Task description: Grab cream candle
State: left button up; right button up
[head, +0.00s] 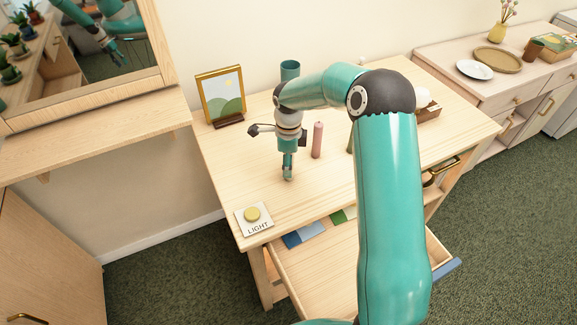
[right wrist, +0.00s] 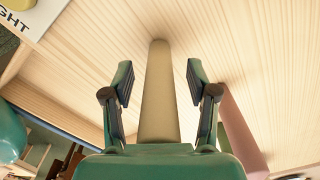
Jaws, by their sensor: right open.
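The cream candle (right wrist: 158,90) stands between the two open fingers of my right gripper (right wrist: 157,82) in the right wrist view. The fingers are apart from it on both sides. In the head view my right gripper (head: 288,172) points down over the wooden table, and it hides the cream candle there. A pink candle (head: 318,140) stands just right of the gripper; it also shows at the right of the wrist view (right wrist: 238,130). My left gripper is not in direct view.
A light switch plate (head: 254,218) lies at the table's front left corner. A framed picture (head: 221,95) stands at the back left. A drawer (head: 300,265) is pulled out below the front edge. My right arm covers part of the table's right side.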

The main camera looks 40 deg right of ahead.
grip_shut()
dwell(0.3)
jog(key=shift+r, duration=0.15)
